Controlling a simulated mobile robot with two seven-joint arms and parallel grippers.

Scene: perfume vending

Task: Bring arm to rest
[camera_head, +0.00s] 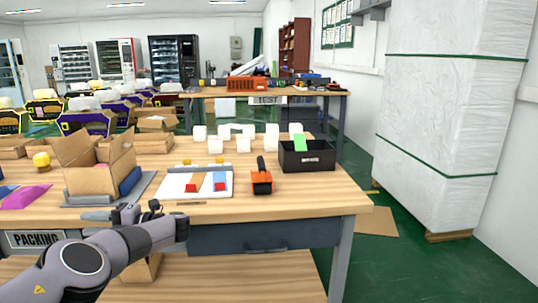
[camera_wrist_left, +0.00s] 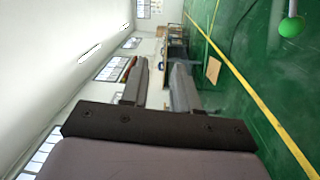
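My left arm (camera_head: 130,248) comes in from the lower left in the head view and bends in front of the packing table (camera_head: 300,200). My left gripper (camera_head: 118,213) is near the table's front edge, just in front of the open cardboard box (camera_head: 100,172). In the left wrist view the two grey fingers of this gripper (camera_wrist_left: 161,75) stand apart with a gap between them. Nothing is held in the gap. My right arm and right gripper are not in view.
The table holds a white tray (camera_head: 170,186), an orange-and-black tool (camera_head: 262,180), a black bin (camera_head: 307,156) and several white boxes (camera_head: 243,144). A tall wrapped stack (camera_head: 455,110) stands at the right. Green floor (camera_head: 400,265) is clear right of the table.

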